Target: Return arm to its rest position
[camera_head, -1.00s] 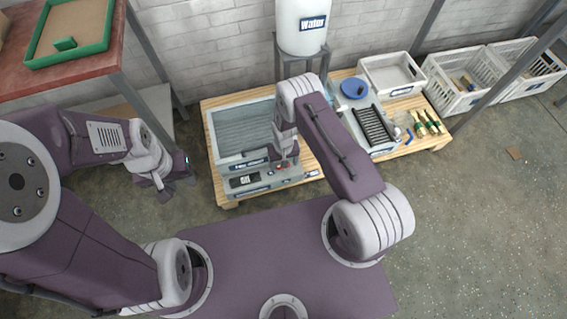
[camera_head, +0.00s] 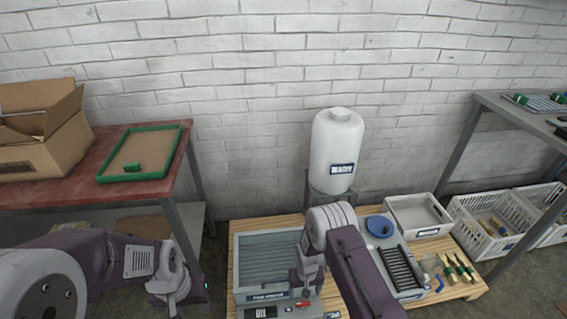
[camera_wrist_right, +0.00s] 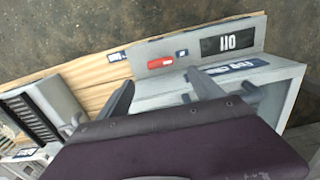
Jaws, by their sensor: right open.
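My right arm reaches over the front right of a grey machine (camera_head: 268,262) with a ribbed panel, on the wooden pallet table. My right gripper (camera_head: 306,275) is partly hidden by its own arm in the head view. In the right wrist view my right gripper (camera_wrist_right: 162,90) is open, with nothing between its fingers.
A white water tank (camera_head: 337,140) stands behind the table. A white tray (camera_head: 418,214), a blue round lid (camera_head: 380,226) and several brushes (camera_head: 458,268) lie to the right. A red-topped table (camera_head: 100,190) with a green frame (camera_head: 150,178) is left. White crates (camera_head: 487,229) stand right.

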